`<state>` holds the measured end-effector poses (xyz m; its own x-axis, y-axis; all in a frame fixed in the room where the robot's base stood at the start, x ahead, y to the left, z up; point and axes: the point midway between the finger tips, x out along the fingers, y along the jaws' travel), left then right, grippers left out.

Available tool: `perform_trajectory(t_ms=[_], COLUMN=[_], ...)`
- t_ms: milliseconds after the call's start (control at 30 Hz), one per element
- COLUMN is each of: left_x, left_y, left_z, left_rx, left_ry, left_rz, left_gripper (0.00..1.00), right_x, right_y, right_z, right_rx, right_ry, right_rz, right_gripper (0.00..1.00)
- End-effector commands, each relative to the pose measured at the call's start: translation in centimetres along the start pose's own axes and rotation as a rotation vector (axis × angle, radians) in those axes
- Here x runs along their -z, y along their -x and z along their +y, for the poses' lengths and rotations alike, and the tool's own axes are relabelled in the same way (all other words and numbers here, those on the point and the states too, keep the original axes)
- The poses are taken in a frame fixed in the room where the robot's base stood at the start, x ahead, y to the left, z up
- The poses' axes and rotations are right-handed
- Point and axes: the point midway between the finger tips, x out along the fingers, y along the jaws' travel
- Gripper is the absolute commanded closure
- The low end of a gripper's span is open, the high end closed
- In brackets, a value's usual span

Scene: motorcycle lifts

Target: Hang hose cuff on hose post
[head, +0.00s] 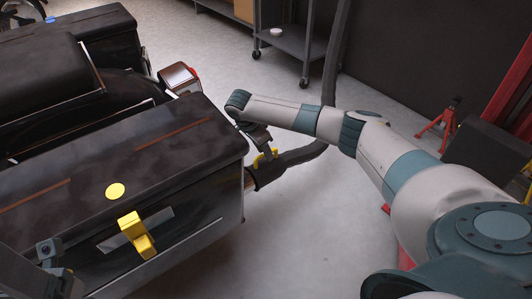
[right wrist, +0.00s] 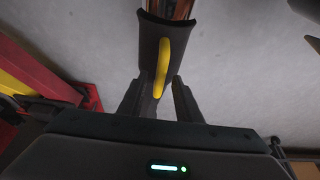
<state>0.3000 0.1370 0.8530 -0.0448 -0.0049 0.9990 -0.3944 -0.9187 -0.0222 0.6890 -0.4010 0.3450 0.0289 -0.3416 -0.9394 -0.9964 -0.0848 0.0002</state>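The hose cuff (head: 268,174) is a dark sleeve with a yellow handle, at the motorcycle's rear beside the black case. In the right wrist view, a coppery pipe end (right wrist: 170,8) shows at the far mouth of the cuff (right wrist: 152,52). The black hose (head: 302,155) runs right from the cuff, then up behind my right arm. My right gripper (head: 264,153) is at the handle. In the right wrist view its fingers (right wrist: 160,98) stand either side of the yellow handle (right wrist: 163,65), with small gaps. Part of my left gripper (head: 62,278) shows at lower left; its fingers are unclear. I cannot pick out the hose post.
The motorcycle's black case (head: 110,165) fills the left, with a yellow disc (head: 115,191) on top and a yellow block (head: 137,235) on its side. A grey wheeled cart (head: 290,40) stands at the back. Red stands (head: 440,125) are at right. Floor between is clear.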

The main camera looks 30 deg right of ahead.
Motion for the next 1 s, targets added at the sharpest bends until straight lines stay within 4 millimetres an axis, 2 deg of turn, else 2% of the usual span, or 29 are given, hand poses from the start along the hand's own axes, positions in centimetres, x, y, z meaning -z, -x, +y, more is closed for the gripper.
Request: perform_trajectory(t_ms=[467, 733, 1000], left_x=[0.16, 0.17, 0.15], left_y=[0.17, 0.16, 0.09], left_z=[-0.24, -0.24, -0.24], left_rx=[0.001, 0.001, 0.000], left_ry=[-0.009, -0.008, -0.009], left_rz=[-0.008, -0.008, -0.008], left_gripper=[0.31, 0.31, 0.31], right_x=[0.02, 0.02, 0.08], right_y=[-0.73, -0.71, -0.60], right_z=[0.01, 0.01, -0.03], right_rx=[-0.001, -0.001, 0.001], right_ry=[0.000, 0.000, -0.001], right_rz=[0.000, 0.000, 0.000], right_gripper=[0.69, 1.00, 1.00])
